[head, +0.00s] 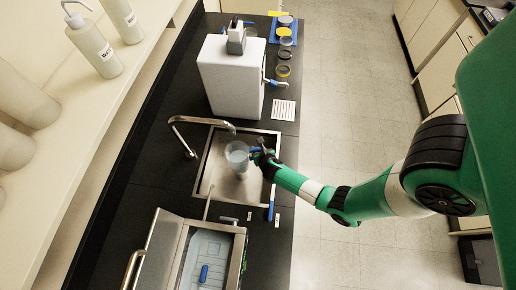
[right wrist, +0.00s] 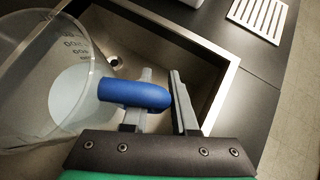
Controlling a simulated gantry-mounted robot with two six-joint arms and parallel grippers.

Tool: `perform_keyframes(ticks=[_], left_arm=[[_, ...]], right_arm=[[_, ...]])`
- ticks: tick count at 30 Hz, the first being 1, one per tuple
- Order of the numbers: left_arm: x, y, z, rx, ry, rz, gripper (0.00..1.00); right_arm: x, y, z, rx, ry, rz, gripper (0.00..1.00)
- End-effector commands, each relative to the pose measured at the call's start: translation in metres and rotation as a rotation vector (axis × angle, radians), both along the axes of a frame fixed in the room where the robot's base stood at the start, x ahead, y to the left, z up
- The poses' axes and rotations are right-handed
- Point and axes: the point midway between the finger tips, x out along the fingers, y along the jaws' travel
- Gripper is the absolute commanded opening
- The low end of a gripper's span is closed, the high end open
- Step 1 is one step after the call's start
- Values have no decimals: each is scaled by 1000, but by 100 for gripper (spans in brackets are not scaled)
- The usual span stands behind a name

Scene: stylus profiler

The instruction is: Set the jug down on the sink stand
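The clear jug (head: 237,153) with dark graduation marks and a blue handle is over the steel sink basin (head: 222,187). In the right wrist view the jug (right wrist: 35,85) fills the left side, with a pale round area low inside it. My right gripper (head: 262,155) is at the handle, on the jug's right side. In the wrist view the blue handle (right wrist: 135,94) lies across one finger and reaches the other, so the gripper (right wrist: 160,100) appears shut on it. A separate sink stand cannot be made out; the jug hides part of the basin. My left gripper is not in view.
A curved faucet (head: 190,122) reaches over the sink from the left. A white box-shaped device (head: 232,78) stands behind it, with a white slotted plate (head: 284,110) to its right. An open steel bath (head: 205,262) stands in front. The sink rim (right wrist: 222,95) is close to my gripper.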

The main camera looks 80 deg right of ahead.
Motion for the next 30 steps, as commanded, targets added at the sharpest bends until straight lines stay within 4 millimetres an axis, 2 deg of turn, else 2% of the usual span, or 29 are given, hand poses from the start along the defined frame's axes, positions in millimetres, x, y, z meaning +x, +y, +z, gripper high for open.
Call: perform_keyframes(ticks=[1, 4, 15, 20, 24, 30], left_arm=[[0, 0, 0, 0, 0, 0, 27], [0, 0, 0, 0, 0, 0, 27], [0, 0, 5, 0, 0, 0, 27], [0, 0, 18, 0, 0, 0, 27], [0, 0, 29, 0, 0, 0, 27], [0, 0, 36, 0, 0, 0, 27]], right_arm=[[0, 0, 0, 0, 0, 0, 37], [0, 0, 0, 1, 1, 0, 55], [-1, 3, 6, 1, 1, 0, 55], [-12, 20, 28, 1, 1, 4, 55], [-26, 42, 53, 1, 1, 6, 55], [-41, 67, 78, 1, 1, 4, 55]])
